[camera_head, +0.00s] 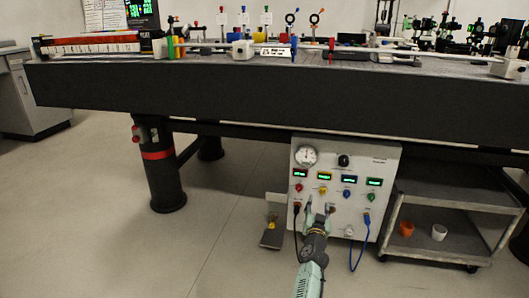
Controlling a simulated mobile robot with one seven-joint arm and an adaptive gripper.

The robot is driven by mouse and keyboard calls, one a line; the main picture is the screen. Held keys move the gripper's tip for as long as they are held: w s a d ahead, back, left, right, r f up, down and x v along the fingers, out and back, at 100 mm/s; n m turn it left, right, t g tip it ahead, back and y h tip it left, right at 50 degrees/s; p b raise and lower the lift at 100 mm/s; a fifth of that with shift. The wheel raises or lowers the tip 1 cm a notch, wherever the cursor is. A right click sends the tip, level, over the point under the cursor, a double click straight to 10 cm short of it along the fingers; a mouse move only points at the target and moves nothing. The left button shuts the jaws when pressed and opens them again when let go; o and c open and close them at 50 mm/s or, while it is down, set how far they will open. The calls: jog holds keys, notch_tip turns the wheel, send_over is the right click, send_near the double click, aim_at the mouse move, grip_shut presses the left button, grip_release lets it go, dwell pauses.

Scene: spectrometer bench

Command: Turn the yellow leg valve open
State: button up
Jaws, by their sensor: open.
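No leg valve that I can clearly identify as yellow shows. A small yellow piece (271,219) stands low, just left of the control box, above a dark slanted plate (271,238); I cannot tell what it is. The nearer table leg (161,175) at left has a red band and a small red valve-like part (136,134) on its upper side. My gripper (320,211) is open in front of the lower part of the white control box (342,162), right of the yellow piece. Nothing shows between its fingers, and its gap to the panel is unclear.
The box carries a round gauge (306,156), several lit displays and coloured knobs, one of them yellow (323,190). A blue cable (357,250) hangs at its right. A grey cart (450,240) holds an orange cup (406,229) and a white cup (439,232). The floor at left is clear.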

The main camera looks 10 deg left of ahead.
jog(key=s+a+r+n+t+y+p, duration=0.1)
jog(key=s+a+r+n+y, duration=0.1)
jog(key=a+r, duration=0.7)
jog(key=s+a+r+n+t+y+p, duration=0.1)
jog(key=s+a+r+n+t+y, duration=0.1)
jog(key=a+r, duration=0.7)
notch_tip(320, 180, up, 7)
jog(key=shift+s+a+f+y, duration=0.15)
jog(key=shift+s+y, duration=0.75)
jog(key=shift+s, duration=0.15)
